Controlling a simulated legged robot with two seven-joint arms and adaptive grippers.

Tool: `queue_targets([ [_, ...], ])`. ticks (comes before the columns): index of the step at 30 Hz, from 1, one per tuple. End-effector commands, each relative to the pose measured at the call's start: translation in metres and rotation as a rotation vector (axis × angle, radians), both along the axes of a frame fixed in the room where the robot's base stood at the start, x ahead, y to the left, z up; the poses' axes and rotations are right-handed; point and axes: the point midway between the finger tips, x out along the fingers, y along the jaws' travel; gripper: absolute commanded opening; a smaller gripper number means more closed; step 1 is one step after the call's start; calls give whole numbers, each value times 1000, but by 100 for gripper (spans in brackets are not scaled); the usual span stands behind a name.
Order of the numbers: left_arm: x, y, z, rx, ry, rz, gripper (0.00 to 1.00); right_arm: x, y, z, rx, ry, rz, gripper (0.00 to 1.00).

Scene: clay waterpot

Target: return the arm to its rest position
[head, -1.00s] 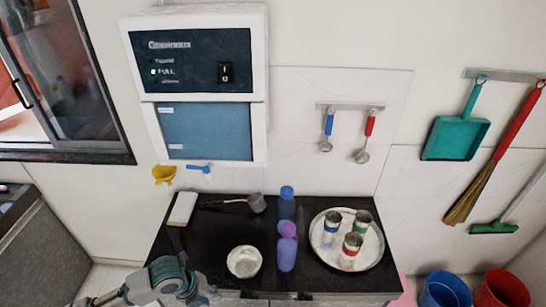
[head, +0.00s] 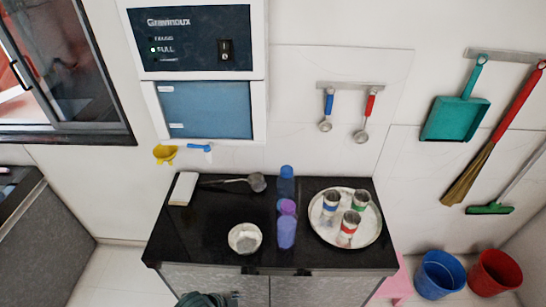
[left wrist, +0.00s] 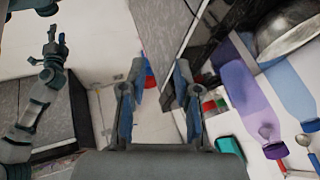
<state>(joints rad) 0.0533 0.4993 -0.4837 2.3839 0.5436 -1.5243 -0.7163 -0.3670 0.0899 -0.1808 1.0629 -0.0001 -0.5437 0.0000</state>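My left gripper (left wrist: 158,95) is open and empty in the left wrist view, its two fingers well apart. In the head view only a bit of my arm (head: 204,300) shows at the bottom edge, in front of the black counter (head: 195,235). My other arm shows at the left of the left wrist view. Its small gripper (left wrist: 57,38) has two prongs apart and nothing seen between them. My right gripper is not in the head view.
The counter bears a steel bowl (head: 245,238), blue bottle (head: 286,182), purple bottle (head: 286,230), ladle (head: 257,183), white slab (head: 183,188) and round tray (head: 322,230) with 3 cups. Blue (head: 440,275) and red (head: 495,272) buckets stand right. Floor at left is clear.

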Motion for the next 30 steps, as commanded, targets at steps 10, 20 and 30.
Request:
queue_targets([
  [10, -68, 62, -62, -131, 287, 877, 31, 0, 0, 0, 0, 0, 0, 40],
  [20, -118, 109, -119, -88, 394, 1311, 31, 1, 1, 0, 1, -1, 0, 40],
  [30, -117, 106, -247, -50, 437, 1300, 31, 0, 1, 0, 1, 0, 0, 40],
])
